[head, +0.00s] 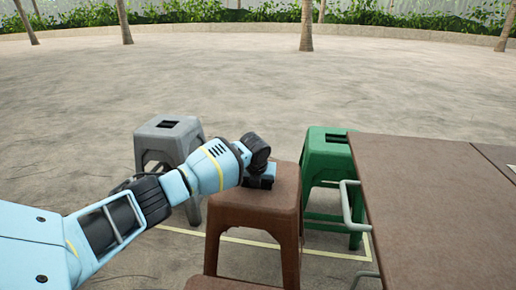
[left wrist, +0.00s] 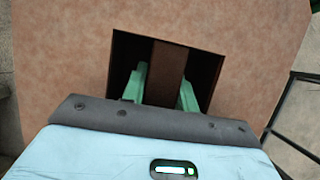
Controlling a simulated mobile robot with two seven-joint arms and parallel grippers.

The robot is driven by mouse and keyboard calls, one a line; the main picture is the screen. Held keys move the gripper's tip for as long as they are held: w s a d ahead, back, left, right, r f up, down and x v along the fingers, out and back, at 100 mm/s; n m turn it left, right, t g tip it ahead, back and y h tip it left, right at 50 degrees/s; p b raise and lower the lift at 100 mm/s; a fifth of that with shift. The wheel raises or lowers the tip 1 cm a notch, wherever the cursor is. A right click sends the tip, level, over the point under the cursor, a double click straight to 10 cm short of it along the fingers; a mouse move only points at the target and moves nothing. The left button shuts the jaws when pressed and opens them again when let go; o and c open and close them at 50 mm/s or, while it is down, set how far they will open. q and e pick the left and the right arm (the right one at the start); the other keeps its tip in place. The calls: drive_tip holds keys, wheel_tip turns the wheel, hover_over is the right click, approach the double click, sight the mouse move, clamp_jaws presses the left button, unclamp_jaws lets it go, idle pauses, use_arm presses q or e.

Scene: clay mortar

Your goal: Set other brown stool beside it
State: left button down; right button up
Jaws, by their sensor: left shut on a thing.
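A brown stool (head: 257,208) stands upright in the middle of the head view. My left gripper (head: 262,180) is at its seat top. In the left wrist view, the seat (left wrist: 225,35) has a dark square opening split by a brown bar (left wrist: 167,72). The green fingers of my left gripper (left wrist: 162,88) reach into the opening on both sides of the bar and are shut on it. Another brown surface (head: 230,284) shows low in the head view, below and left of the stool, mostly cut off. My right gripper is in neither view.
A grey stool (head: 168,143) stands behind left, partly hidden by my arm. A green stool (head: 325,170) stands behind right, next to a brown table (head: 430,200). A yellow line (head: 330,253) marks the ground. Open ground (head: 230,80) lies beyond, with tree trunks.

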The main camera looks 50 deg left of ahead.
use_arm(q)
wheel_tip(320, 180, down, 10)
drive_tip(key=b, duration=0.4)
drive_tip(key=shift+r, duration=0.15)
idle(0.6)
drive_tip(key=c, duration=1.3)
unclamp_jaws()
drive_tip(key=shift+d+f, duration=0.1)
drive_tip(key=shift+f, duration=0.1)
drive_tip(key=shift+o, duration=1.1)
